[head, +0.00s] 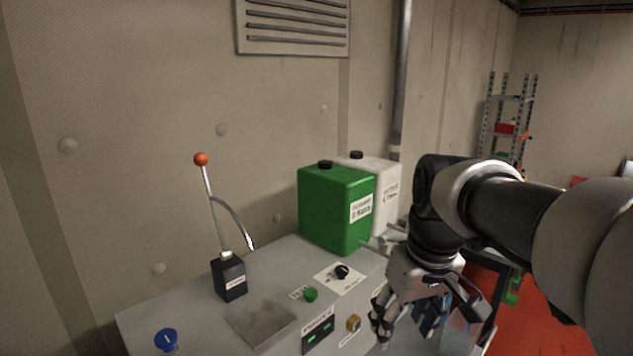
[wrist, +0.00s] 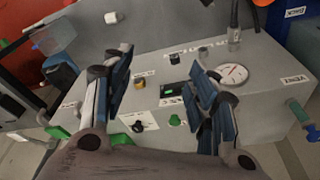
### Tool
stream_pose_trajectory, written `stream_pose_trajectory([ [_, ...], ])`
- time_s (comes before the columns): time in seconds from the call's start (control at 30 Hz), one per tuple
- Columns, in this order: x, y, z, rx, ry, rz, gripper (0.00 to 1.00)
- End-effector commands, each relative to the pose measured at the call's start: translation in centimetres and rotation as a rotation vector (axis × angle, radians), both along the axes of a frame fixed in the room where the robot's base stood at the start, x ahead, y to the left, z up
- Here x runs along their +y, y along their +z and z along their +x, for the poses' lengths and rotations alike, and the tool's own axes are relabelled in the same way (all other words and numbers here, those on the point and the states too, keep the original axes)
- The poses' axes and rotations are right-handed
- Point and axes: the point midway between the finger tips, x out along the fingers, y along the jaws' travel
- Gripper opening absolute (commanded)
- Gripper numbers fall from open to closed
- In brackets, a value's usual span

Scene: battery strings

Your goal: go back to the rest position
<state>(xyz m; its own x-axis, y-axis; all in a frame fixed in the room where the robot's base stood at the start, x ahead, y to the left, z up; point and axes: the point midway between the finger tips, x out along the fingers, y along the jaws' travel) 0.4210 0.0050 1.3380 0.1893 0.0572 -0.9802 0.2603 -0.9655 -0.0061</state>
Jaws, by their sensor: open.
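My gripper (head: 428,322) hangs in front of the right part of the grey cabinet (head: 160,310) in the head view, fingers pointing down. In the wrist view my gripper (wrist: 161,62) has its two blue-padded fingers spread wide apart, with nothing held between them. Between and beyond the fingers I see the cabinet's panel, with a yellow button (wrist: 139,82), a green-lit display (wrist: 172,88) and a round gauge (wrist: 233,74). My arm reaches in from the right of the head view and covers part of the cabinet's right end.
A green canister (head: 325,215) and a white canister (head: 388,170) stand at the cabinet's back. A lever with an orange ball (head: 201,159) rises at its left. A black knob (head: 341,272) and green button (head: 310,295) sit on top. A shelf rack (head: 490,115) stands far right.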

Motion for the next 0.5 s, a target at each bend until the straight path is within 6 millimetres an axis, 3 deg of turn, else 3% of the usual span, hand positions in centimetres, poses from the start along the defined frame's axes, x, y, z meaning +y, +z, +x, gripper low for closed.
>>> stream_pose_trajectory([
  [0.03, 0.0, -0.8, -2.1, -0.023, -0.023, -0.003, 0.53],
  [0.3, -0.3, -5.6, -11.7, -0.129, -0.16, 0.002, 0.53],
  [0.5, -0.5, -9.7, -16.4, -0.187, -0.235, 0.014, 0.53],
])
